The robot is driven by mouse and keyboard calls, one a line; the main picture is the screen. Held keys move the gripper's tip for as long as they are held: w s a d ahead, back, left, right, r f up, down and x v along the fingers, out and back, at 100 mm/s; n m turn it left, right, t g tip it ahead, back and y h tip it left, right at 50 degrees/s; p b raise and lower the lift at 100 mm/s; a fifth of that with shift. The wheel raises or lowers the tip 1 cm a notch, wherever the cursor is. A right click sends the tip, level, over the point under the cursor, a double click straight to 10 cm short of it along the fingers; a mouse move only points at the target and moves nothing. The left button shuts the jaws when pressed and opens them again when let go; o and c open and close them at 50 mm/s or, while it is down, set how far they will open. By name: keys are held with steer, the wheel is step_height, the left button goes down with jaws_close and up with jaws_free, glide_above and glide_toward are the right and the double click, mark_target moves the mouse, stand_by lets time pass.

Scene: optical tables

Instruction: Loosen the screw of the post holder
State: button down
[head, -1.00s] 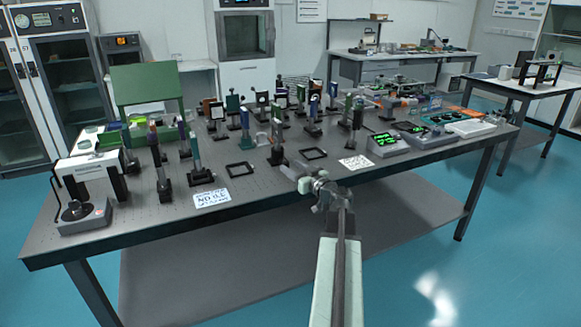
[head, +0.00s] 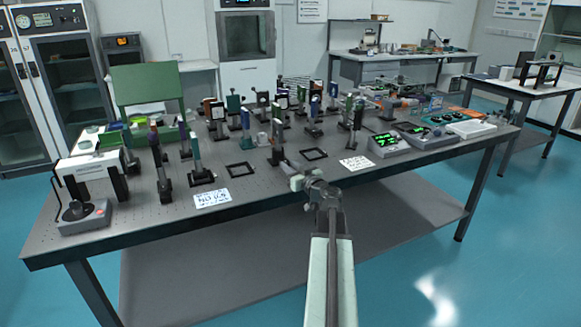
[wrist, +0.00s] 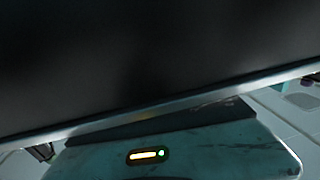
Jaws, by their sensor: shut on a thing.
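The post holder (head: 277,156) is a dark upright with a post in it, near the front middle of the table in the head view. My gripper (head: 285,166) reaches over the front edge from the right, with its tip at the holder's lower part. It is shut on the holder's screw, as far as its place shows. The screw and fingertips are too small to make out in the head view. In the wrist view a large dark surface fills the upper part, and neither the fingertips nor the screw can be made out.
The optical table (head: 120,228) carries several other posts with optics behind and left of the holder. Flat black frames (head: 240,170) and a paper sign (head: 212,198) lie near the front edge. Display boxes (head: 388,145) stand to the right. The floor in front is clear.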

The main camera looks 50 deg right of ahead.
steer(key=m+g+h, duration=0.1)
steer(key=h, duration=0.1)
steer(key=a+m+h, duration=0.1)
steer(key=h, duration=0.1)
steer(key=shift+w+m+g, duration=0.15)
steer(key=shift+m+g, duration=0.25)
steer(key=shift+w+m+g+h, duration=0.1)
steer(key=shift+m+g+h, duration=0.75)
steer(key=shift+h, duration=0.35)
steer(key=shift+m+g+h, duration=0.25)
steer(key=shift+m+h, duration=0.05)
steer(key=shift+m, duration=0.05)
steer(key=c, duration=1.2)
jaws_free()
